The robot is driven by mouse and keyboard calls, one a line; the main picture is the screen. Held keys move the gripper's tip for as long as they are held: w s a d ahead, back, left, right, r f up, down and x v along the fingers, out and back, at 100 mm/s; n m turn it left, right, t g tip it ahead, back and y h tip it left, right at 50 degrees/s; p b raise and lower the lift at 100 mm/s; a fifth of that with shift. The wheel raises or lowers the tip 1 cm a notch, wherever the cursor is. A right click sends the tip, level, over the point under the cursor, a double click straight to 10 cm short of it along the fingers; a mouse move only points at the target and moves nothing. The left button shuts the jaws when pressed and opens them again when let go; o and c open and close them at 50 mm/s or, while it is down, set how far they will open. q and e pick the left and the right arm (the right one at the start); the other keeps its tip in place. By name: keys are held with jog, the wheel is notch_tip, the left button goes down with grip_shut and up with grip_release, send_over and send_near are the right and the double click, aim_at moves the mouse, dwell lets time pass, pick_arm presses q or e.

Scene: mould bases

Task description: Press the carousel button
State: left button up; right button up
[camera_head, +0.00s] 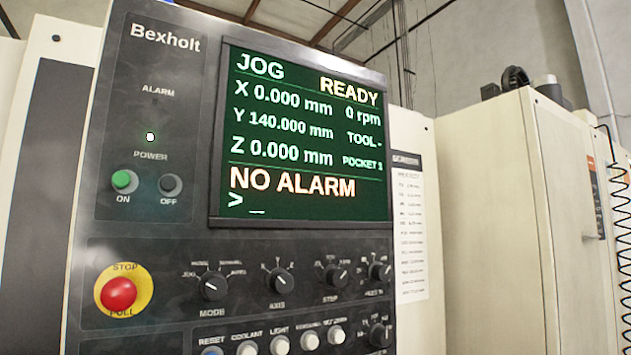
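A machine control panel (150,225) fills the left and middle of the head view. A row of round buttons runs along its bottom edge. A blue button (212,351) under RESET is cut off by the frame. White buttons follow to the right, under COOLANT (247,347) and LIGHT (280,344). Two more white buttons, a fourth (310,341) and a fifth (336,335), have labels too small to read surely, so I cannot tell which is the carousel button. Neither of my grippers is in view.
The screen (305,140) reads JOG, READY, NO ALARM and POCKET with a small digit. A red stop button (119,294) sits at lower left, below a green ON button (124,181). Several rotary knobs, including MODE (212,286), sit above the button row. A cream cabinet (490,210) stands right.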

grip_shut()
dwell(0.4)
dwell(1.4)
